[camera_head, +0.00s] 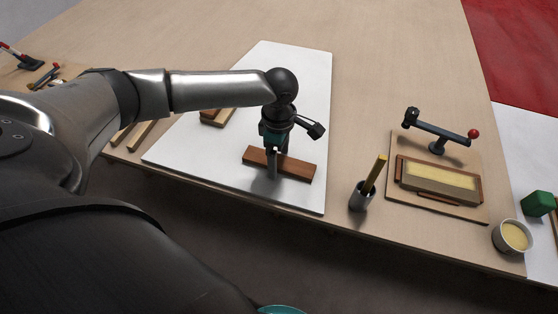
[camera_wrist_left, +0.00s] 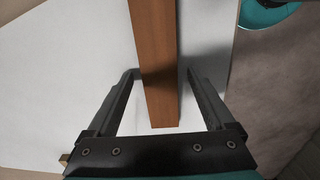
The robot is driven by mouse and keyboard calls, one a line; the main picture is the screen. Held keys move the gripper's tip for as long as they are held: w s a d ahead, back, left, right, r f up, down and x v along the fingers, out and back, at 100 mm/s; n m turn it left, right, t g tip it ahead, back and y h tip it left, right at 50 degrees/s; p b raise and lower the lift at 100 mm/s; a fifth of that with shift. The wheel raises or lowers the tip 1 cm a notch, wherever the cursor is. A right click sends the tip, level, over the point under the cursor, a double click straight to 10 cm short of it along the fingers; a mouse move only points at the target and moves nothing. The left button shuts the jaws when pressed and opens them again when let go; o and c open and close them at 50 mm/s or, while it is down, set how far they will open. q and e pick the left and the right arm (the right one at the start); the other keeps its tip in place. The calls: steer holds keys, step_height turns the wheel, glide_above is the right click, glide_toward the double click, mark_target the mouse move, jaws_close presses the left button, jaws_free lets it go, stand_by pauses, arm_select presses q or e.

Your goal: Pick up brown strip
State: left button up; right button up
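The brown strip (camera_head: 298,170) lies on the white board (camera_head: 300,75) near its front edge. My left gripper (camera_head: 273,172) is right over the strip, pointing down. In the left wrist view the strip (camera_wrist_left: 158,60) runs between the two fingers of the left gripper (camera_wrist_left: 163,88). The fingers are open, with a visible gap on each side of the strip. My right gripper is not in either view.
Other wooden strips (camera_head: 212,118) lie left of the strip, partly behind my arm. To the right stand a dark cup with a brush (camera_head: 360,198), a framed yellow block (camera_head: 438,176), a lever clamp (camera_head: 437,130), a bowl (camera_head: 513,237) and a green block (camera_head: 537,204).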

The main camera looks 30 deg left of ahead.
mark_target(279, 161)
arm_select(q)
jaws_close()
stand_by(0.5)
steer(key=shift+r, duration=0.15)
step_height(279, 161, up, 20)
steer(key=p, duration=0.6)
